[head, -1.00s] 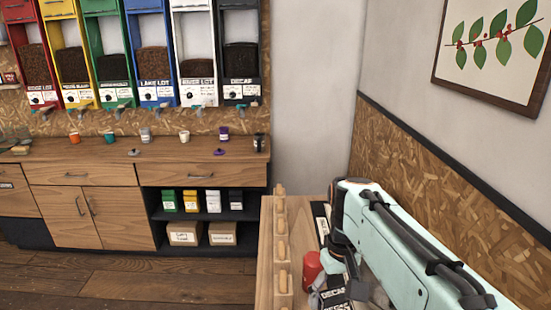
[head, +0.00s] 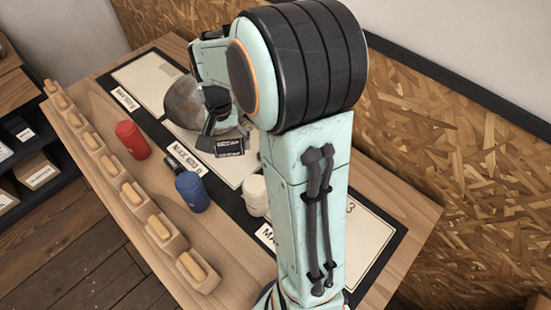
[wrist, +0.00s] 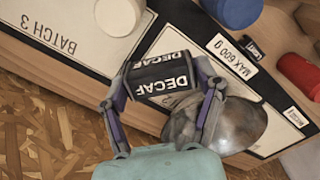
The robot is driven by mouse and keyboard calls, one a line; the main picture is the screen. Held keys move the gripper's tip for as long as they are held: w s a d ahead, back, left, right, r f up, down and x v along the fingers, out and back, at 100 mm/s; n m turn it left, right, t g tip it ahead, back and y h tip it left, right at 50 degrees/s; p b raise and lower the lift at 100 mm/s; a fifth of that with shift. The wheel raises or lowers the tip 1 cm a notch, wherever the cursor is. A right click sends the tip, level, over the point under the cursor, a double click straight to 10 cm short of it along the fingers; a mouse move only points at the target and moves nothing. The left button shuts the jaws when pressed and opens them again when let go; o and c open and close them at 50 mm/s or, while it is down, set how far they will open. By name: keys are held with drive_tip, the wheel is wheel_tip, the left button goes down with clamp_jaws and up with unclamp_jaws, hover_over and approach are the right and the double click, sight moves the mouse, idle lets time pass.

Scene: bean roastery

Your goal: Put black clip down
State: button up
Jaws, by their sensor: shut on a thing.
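My gripper (wrist: 166,76) is shut on a black block-like piece marked DECAF (wrist: 158,88), which I take to be the black clip. In the head view the piece (head: 230,147) hangs at the fingertips over the middle panel of the dark mat (head: 232,203). A grey, rounded metal-looking vessel (head: 184,103) is right beside the gripper; it also shows in the wrist view (wrist: 240,128). I cannot tell whether the piece touches the mat or the vessel.
Red (head: 132,140), blue (head: 192,191) and white (head: 254,194) jars stand near the gripper. A small black object (head: 172,163) lies beside the blue jar. A row of wooden-topped blocks (head: 130,193) lines the left table edge. The chipboard wall (head: 440,150) is at right.

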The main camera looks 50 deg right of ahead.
drive_tip(key=s+d+f+m, duration=0.9)
drive_tip(key=s+f+m, duration=0.1)
drive_tip(key=s, duration=0.2)
drive_tip(key=f, duration=0.5)
drive_tip(key=s+f, duration=0.1)
drive_tip(key=f, duration=0.2)
drive_tip(key=shift+d+f, duration=0.2)
drive_tip(key=shift+f, duration=0.15)
drive_tip(key=o, duration=0.8)
drive_tip(key=shift+f, duration=0.15)
wheel_tip(320, 180, up, 12)
drive_tip(key=shift+r, duration=0.2)
